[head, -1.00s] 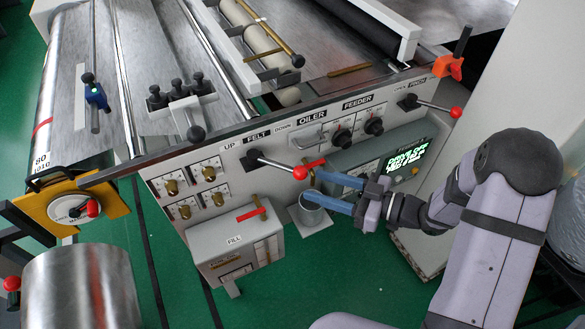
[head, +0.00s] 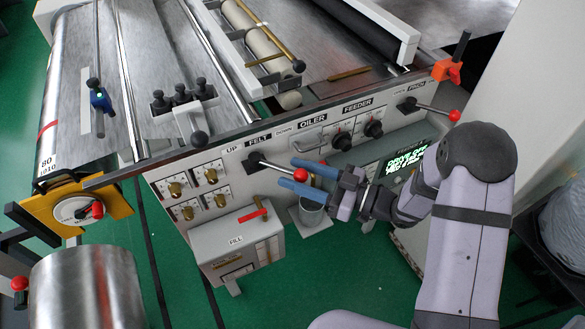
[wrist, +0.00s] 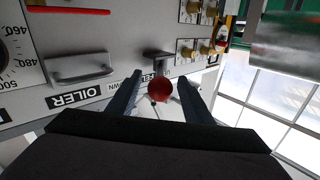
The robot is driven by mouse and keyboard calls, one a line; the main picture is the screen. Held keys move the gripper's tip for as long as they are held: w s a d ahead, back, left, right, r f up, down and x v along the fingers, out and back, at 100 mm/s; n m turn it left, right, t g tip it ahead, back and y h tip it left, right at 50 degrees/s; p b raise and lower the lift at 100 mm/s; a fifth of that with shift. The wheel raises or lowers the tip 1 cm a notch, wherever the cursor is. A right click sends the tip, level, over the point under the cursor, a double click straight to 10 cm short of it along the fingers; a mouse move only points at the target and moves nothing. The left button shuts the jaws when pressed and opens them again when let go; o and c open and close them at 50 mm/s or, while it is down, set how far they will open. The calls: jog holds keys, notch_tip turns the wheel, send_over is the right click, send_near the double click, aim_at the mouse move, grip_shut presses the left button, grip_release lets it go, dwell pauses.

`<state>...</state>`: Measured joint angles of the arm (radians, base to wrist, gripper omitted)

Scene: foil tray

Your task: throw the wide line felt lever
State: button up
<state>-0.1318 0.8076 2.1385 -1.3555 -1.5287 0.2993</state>
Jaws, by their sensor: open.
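The rod points right, toward the DOWN side. My gripper (head: 289,174) is open, its two blue fingers on either side of the red knob in the head view. In the wrist view the red knob (wrist: 159,89) sits between the two dark fingers (wrist: 160,97), with space showing on both sides. Whether a finger touches the knob cannot be told.
The OILER handle (head: 309,146) and FEEDER knobs (head: 343,140) are just right of the lever. A grey FILL box (head: 235,243) with a red lever and a metal cup (head: 311,211) are below. Another red-knobbed lever (head: 454,115) is at the far right.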

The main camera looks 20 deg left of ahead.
jog(key=shift+a, duration=0.7)
jog(key=shift+c, duration=0.7)
grip_shut()
jog(key=shift+s, duration=0.1)
jog(key=shift+s+a+m+t+h+p, duration=0.3)
jog(key=shift+s+m+t+h+p, duration=0.2)
jog(key=shift+s+m+t, duration=0.6)
jog(key=shift+s+a+m+t+h+p, duration=0.45)
jog(key=shift+m+t, duration=0.4)
jog(key=shift+t, duration=0.8)
jog(key=shift+s+a+m+t+h+p, duration=0.15)
jog(key=shift+s+m+t+h+p, duration=0.2)
jog(key=shift+s+m+t+h, duration=0.7)
jog(key=shift+w+t+y, duration=0.3)
jog(key=shift+t+y, duration=0.1)
jog(key=shift+y, duration=0.1)
